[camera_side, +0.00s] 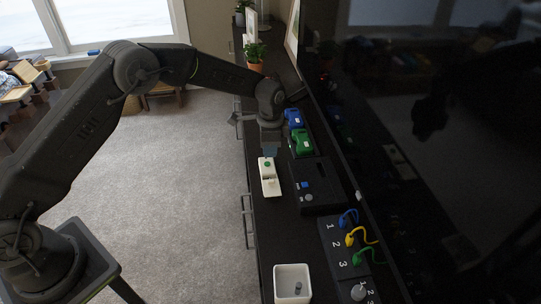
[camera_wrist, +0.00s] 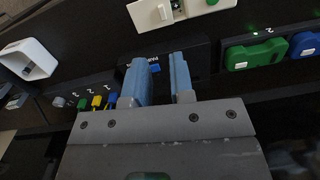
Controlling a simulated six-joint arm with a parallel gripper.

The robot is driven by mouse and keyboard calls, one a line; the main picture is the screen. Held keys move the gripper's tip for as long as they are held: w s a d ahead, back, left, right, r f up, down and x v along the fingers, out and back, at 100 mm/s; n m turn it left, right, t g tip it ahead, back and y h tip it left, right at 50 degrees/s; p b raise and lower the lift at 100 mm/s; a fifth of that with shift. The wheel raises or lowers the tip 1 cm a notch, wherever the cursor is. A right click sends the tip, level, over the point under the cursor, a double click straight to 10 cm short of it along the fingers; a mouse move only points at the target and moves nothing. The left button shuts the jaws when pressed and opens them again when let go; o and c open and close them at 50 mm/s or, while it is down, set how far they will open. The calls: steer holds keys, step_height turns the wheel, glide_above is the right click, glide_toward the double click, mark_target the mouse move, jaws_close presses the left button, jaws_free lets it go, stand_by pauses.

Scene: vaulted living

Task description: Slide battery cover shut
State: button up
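A black box with a blue button (camera_side: 318,196) is right of the device. Green (camera_side: 301,141) and blue (camera_side: 294,117) cases are farther back. A cable panel (camera_side: 335,238) and white open container (camera_side: 292,284) are nearer. The TV (camera_side: 440,130) bounds the right.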

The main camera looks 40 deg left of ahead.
mark_target(272, 186)
steer(key=s+d+f+m+y, duration=0.1)
steer(key=s+d+m, duration=0.1)
steer(key=m, duration=0.3)
steer(key=s+d+f+m+t, duration=0.1)
steer(key=s+d+m, duration=0.1)
steer(key=m, duration=0.3)
steer(key=s+d+f+m+t+y, duration=0.1)
steer(key=s+d+m, duration=0.1)
steer(key=m, duration=0.3)
steer(key=shift+d+y, duration=0.3)
steer(key=shift+d, duration=0.05)
jaws_close()
steer(key=f, duration=0.3)
steer(key=w+a+f+m, duration=0.1)
steer(key=f, duration=0.2)
steer(key=w+a+f+m, duration=0.1)
steer(key=f, duration=0.2)
steer(key=shift+t, duration=0.4)
steer(key=shift+w+a+f, duration=0.15)
steer(key=shift+w+a, duration=0.4)
steer(key=shift+w, duration=0.05)
steer(key=shift+w+a+f, duration=0.15)
steer(key=shift+w+a, duration=0.35)
steer(key=shift+w, duration=0.05)
steer(key=shift+w+a, duration=0.35)
steer(key=shift+a, duration=0.05)
